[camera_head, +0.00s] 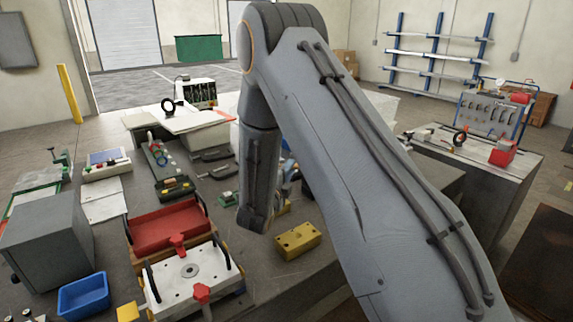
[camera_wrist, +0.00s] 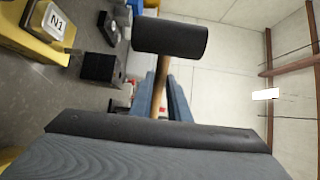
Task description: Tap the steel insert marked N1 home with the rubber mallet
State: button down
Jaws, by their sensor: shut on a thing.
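The rubber mallet has a black head (camera_wrist: 170,38) and a wooden handle (camera_wrist: 162,72). My gripper (camera_wrist: 166,97) is shut on the handle, and the head sticks out beyond the blue-grey fingers in the wrist view. The steel insert marked N1 (camera_wrist: 56,20) shows at the upper left of the wrist view. It sits at a yellow block (camera_wrist: 28,38), apart from the mallet head; how deep it sits I cannot tell. In the head view my arm hides the gripper and mallet, and I cannot make out the N1 mark there.
In the head view a yellow block with holes (camera_head: 297,241) lies on the bench right of a white plate with red knobs (camera_head: 170,278). A red tray (camera_head: 166,229) and a blue bin (camera_head: 83,296) stand left. Black blocks (camera_wrist: 101,68) lie near the insert in the wrist view.

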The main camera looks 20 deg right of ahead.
notch_tip(320, 180, down, 5)
jog(key=b, duration=0.3)
jog(key=shift+a+f, duration=0.1)
jog(key=shift+a, duration=0.05)
dwell(0.5)
notch_tip(320, 180, down, 5)
jog(key=b, duration=0.3)
jog(key=shift+r, duration=0.2)
jog(key=shift+s+f, duration=0.2)
jog(key=shift+f, duration=0.3)
notch_tip(320, 180, up, 5)
jog(key=shift+w+p, duration=0.1)
jog(key=shift+p, duration=1.15)
